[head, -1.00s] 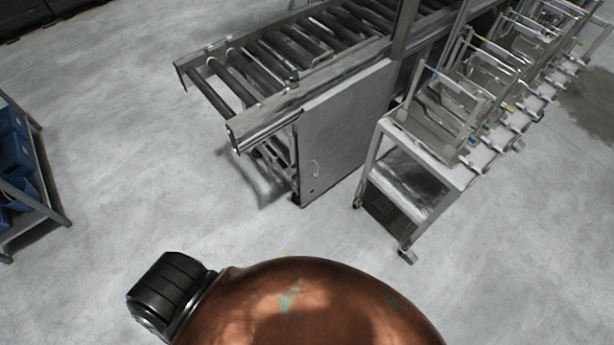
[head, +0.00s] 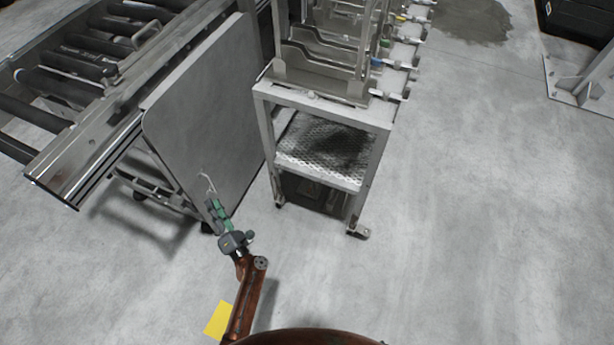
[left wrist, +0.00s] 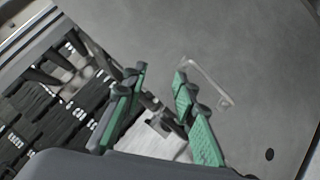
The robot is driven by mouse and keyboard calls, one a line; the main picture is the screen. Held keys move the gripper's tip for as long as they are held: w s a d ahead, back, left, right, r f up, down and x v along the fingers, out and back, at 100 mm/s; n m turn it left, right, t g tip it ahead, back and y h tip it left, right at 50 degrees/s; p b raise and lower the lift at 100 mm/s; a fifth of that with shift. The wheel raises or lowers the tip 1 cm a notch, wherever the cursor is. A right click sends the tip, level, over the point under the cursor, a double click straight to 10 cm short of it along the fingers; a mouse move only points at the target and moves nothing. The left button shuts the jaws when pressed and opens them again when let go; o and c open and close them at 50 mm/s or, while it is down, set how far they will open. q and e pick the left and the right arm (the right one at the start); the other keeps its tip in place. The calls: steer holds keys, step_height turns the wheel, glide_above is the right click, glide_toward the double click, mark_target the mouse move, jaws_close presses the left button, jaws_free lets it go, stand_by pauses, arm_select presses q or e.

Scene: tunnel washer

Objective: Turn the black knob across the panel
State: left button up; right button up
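The grey panel (head: 205,110) stands upright at the end of the roller conveyor, with a pale bar handle (head: 208,183) near its lower edge. In the left wrist view the panel (left wrist: 240,50) fills the upper right, with the handle (left wrist: 208,82) beyond the right finger. A small dark round spot, possibly the black knob (left wrist: 269,154), shows on it at lower right. I cannot make it out in the head view. My left gripper (head: 215,202) is in front of the panel's lower part, close below the handle. Its green fingers (left wrist: 158,78) are apart with nothing seen between them. My right gripper is out of view.
A wheeled metal stand (head: 325,118) with a perforated shelf is just right of the panel. The roller conveyor (head: 80,150) is on the left. A yellow patch (head: 218,320) shows beside my left arm. The floor at right front is clear.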

arm_select(q)
step_height(320, 180, down, 3)
steer(key=a+n+g+y+b, duration=0.25)
steer(key=n+y+b, duration=0.2)
steer(key=n, duration=0.35)
steer(key=n+g+b, duration=0.8)
steer(key=n, duration=0.4)
glide_toward(195, 208)
steer(key=a, duration=0.2)
steer(key=shift+y, duration=0.45)
steer(key=x, duration=0.2)
steer(key=b+x, duration=0.1)
steer(key=x, duration=0.1)
steer(key=b+x, duration=0.1)
steer(key=x, duration=0.2)
steer(key=shift+w+d+f, duration=0.15)
steer(key=shift+w+f, duration=0.15)
steer(key=shift+w, duration=0.05)
steer(key=shift+w+a+r, duration=0.15)
steer(key=shift+w+a, duration=0.05)
steer(key=shift+a, duration=0.15)
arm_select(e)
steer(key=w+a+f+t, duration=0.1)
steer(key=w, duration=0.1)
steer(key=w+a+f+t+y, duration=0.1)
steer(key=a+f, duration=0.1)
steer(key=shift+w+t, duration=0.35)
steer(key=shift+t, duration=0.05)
arm_select(q)
steer(key=shift+c, duration=0.2)
